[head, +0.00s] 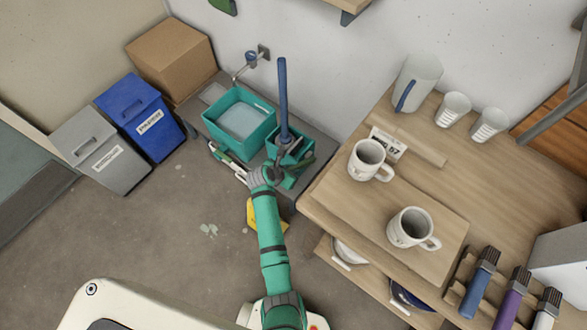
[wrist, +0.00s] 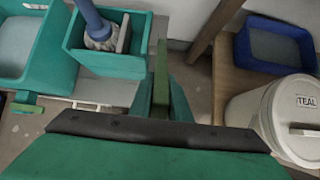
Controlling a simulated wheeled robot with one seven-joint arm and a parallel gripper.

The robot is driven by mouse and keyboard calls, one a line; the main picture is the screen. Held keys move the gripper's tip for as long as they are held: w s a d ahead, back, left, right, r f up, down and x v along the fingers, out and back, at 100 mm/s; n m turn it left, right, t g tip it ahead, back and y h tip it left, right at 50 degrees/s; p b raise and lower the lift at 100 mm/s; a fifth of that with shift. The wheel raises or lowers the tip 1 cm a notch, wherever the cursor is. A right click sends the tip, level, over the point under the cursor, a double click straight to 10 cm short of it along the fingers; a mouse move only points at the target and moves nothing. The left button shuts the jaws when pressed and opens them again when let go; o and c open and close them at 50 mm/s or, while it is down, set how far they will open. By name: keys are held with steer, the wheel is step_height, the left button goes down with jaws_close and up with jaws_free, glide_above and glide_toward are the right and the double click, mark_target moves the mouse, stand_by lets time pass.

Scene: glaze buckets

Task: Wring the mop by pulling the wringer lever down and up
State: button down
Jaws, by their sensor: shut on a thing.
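The teal wringer (head: 300,146) stands on a low grey platform, at the right end of a teal water basin (head: 226,122). The mop's blue handle (head: 283,95) rises upright out of it. In the wrist view the mop head (wrist: 99,38) sits inside the wringer (wrist: 72,47), beside a grey plate (wrist: 124,33). The green wringer lever (wrist: 161,65) stands between my gripper's (wrist: 161,98) two teal fingers, which are shut on it. In the head view my gripper (head: 290,172) is at the wringer's front; my wrist partly hides the lever there.
A wooden table (head: 475,150) with mugs (head: 411,228) is close on the right. Blue (head: 135,105) and grey (head: 95,155) bins stand left. A yellow object (head: 252,215) is partly behind my arm. A lidded TEAL bucket (wrist: 285,115) stands right in the wrist view.

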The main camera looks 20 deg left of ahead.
steer(key=shift+s+a+f, duration=0.15)
steer(key=shift+s+f, duration=0.3)
steer(key=shift+s, duration=0.1)
steer(key=shift+w+r, duration=0.1)
steer(key=shift+w+d+r, duration=0.2)
steer(key=shift+w+r, duration=0.35)
steer(key=c, duration=0.6)
jaws_free()
steer(key=shift+w, duration=0.15)
steer(key=shift+o, duration=0.2)
steer(key=shift+r, duration=0.1)
steer(key=shift+v, duration=3.95)
